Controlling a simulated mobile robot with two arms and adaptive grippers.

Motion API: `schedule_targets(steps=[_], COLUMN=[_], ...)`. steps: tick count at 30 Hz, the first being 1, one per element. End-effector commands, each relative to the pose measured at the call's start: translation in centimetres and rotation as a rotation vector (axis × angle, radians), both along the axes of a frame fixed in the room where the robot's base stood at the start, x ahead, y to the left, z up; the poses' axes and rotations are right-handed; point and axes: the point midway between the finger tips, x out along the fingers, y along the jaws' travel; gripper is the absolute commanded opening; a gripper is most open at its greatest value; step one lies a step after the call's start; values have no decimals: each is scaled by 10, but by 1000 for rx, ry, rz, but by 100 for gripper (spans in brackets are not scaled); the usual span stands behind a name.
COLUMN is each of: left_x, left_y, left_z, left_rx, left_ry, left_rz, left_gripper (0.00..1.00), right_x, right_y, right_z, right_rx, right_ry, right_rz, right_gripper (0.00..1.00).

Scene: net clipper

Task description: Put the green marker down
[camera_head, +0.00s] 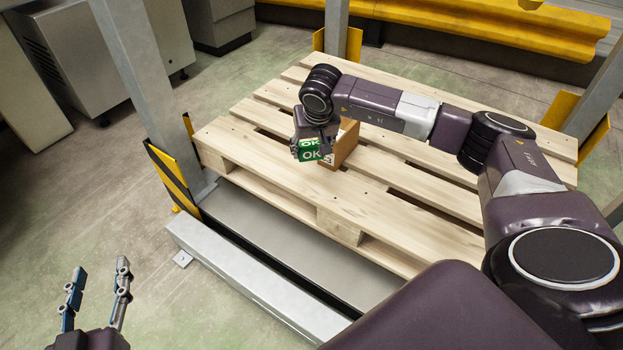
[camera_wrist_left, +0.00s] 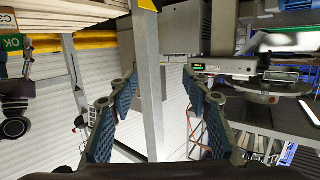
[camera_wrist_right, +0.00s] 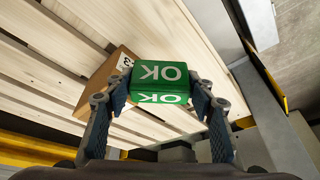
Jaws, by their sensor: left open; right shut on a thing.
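The green marker (camera_head: 309,151) is a small green block with white "OK" lettering. My right gripper (camera_head: 315,146) is shut on it, above the near left part of the wooden pallet. In the right wrist view the marker (camera_wrist_right: 160,84) sits between the two fingers of the right gripper (camera_wrist_right: 160,100). Whether it touches anything below is unclear. A brown cardboard box (camera_head: 342,146) is on the pallet right beside and behind the marker; it also shows in the right wrist view (camera_wrist_right: 98,82). My left gripper (camera_head: 97,280) is open and empty at the lower left, over the floor.
The wooden pallet (camera_head: 260,178) has bare slats around the box. Grey posts (camera_head: 150,75) with yellow guards stand at its corners. A metal rail (camera_head: 255,285) runs along its near side. Grey cabinets (camera_head: 95,45) stand at the back left.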

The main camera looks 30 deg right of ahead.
Motion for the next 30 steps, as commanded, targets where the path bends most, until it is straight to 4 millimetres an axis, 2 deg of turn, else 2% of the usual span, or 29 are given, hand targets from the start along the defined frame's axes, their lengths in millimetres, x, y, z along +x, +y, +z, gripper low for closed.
schedule_targets(steps=[1,3,9,17,24,30], left_x=[3,6,5,0,-14,-19], left_y=[-3,-6,-11,-13,-14,-14], left_z=[10,28,73,98,135,144], left_rx=[-15,-35,-86,-115,-164,-176], left_ry=[-57,-139,-333,-440,-619,-660], left_rz=[-4,-10,-21,-27,-37,-39], left_gripper=[44,44,44,44,44,44], right_x=[-1,-1,0,0,0,0], right_y=[1,0,0,0,0,0], right_z=[-14,-28,-57,-72,-99,-103], right_rx=[1,0,2,0,0,0], right_ry=[3,3,0,0,0,-1], right_rz=[0,0,-1,-1,-1,0], right_gripper=[26,26,26,26,26,26])
